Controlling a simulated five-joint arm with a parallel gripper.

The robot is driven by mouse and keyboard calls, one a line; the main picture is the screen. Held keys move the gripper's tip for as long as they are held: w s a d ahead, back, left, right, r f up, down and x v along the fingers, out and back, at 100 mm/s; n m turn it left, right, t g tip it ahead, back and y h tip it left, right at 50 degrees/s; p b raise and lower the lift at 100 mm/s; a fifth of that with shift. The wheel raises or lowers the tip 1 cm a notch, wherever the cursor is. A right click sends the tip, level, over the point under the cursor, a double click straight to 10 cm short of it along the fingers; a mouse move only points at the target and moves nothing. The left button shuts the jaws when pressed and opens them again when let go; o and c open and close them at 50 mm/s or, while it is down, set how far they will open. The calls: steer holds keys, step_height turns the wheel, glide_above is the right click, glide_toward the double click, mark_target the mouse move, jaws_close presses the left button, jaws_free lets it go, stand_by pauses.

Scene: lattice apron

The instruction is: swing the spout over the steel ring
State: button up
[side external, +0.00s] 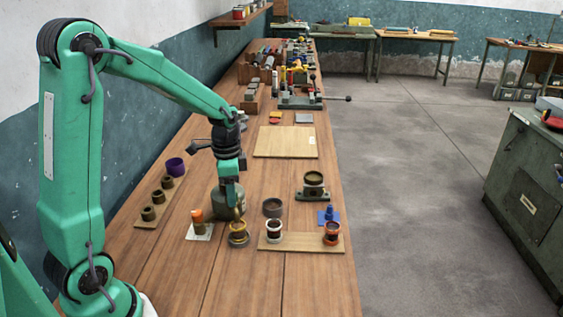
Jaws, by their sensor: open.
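My gripper (230,186) points down at a squat grey-green pot (219,207) on the bench, in front of or at its top; I cannot tell whether it touches. A short brass-coloured piece, seemingly the spout (238,212), shows at the pot's right front, above a dark cup with a yellow ring (238,240). A dark cup with a pale, steel-looking ring (273,237) stands to the right on a light wooden board (302,243). A cup with an orange-red ring (331,240) stands at that board's right end. My gripper is open; its fingertips are partly lost against the pot.
An orange-topped cylinder (197,216) stands left of the pot. A grey cup (272,207), a dark green stand (313,187) and a blue piece (328,215) lie right. Several dark cups stand on a strip (160,202) at left. A bare board (286,142) lies behind.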

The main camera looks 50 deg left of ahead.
steer(key=shift+r, duration=0.15)
step_height(320, 180, up, 7)
steer(key=shift+r, duration=0.25)
stand_by(0.4)
steer(key=shift+s, duration=0.1)
steer(key=shift+s+d+r, duration=0.2)
steer(key=shift+d+r, duration=0.1)
steer(key=s+d+r+n+t, duration=0.2)
steer(key=s+d+n, duration=0.1)
steer(key=s+d, duration=0.2)
steer(key=s+d+r+n+t, duration=0.3)
steer(key=s+d, duration=0.2)
steer(key=s, duration=0.3)
steer(key=shift+s+d, duration=0.15)
steer(key=shift+s, duration=0.25)
